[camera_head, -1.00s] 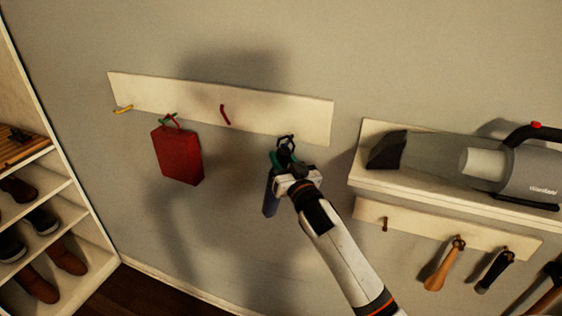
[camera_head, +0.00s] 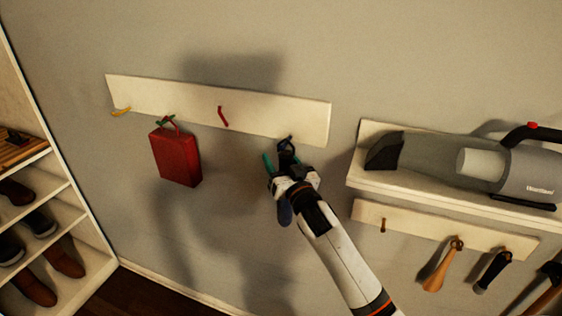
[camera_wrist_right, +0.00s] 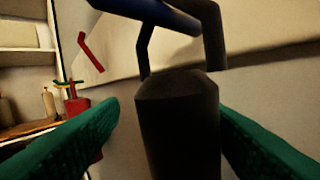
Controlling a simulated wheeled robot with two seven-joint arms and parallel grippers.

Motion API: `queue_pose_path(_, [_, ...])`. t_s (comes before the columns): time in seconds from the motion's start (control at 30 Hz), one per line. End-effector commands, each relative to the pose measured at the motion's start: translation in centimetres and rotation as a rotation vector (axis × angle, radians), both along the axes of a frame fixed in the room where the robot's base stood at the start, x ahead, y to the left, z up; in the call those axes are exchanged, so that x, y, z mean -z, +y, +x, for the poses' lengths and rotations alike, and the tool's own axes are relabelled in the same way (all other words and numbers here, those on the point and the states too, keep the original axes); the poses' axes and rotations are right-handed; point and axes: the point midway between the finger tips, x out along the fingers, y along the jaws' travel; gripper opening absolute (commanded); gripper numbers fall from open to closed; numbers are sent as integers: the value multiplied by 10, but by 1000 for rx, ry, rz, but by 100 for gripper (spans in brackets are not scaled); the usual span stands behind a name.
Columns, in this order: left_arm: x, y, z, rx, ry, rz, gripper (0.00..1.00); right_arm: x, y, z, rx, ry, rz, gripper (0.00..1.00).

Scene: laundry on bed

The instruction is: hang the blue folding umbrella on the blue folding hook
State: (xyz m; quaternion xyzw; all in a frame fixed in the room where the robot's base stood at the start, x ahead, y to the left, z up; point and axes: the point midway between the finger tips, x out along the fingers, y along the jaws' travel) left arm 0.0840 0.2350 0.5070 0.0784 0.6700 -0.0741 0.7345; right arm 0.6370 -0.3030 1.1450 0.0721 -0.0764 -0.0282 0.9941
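The blue folding umbrella hangs below the right end of the white board, its blue canopy (camera_head: 285,213) partly hidden behind my right gripper (camera_head: 279,166). In the right wrist view its black handle (camera_wrist_right: 178,125) stands between the two green fingers of my right gripper (camera_wrist_right: 170,140), with visible gaps on both sides, so the gripper is open around it. The dark strap loop (camera_wrist_right: 214,35) rises from the handle and appears to pass around the blue folding hook (camera_wrist_right: 165,14). In the head view the hook (camera_head: 289,139) is small and dark at the board's lower right. My left gripper is out of view.
The white hook board (camera_head: 255,113) also bears a yellow hook (camera_head: 121,112), a green hook with a red bag (camera_head: 177,158), and a red hook (camera_head: 223,116). A shelf with a handheld vacuum (camera_head: 490,172) is at right. A shoe rack (camera_head: 95,245) stands at left.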

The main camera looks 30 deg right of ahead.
Motion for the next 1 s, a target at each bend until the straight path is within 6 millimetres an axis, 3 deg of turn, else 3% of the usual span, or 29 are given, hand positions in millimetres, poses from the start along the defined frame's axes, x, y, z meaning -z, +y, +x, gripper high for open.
queue_pose_path(0.33, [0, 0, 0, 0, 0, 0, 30, 2, 0, -1, 0, 4, 0, 58])
queue_pose_path(0.47, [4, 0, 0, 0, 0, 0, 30, 5, 1, -10, 0, 4, 1, 58])
queue_pose_path(0.8, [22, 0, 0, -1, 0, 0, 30, 17, 5, -77, -1, 3, 1, 58])
queue_pose_path(1.0, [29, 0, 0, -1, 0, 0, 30, 19, 7, -108, 1, 2, 0, 58])
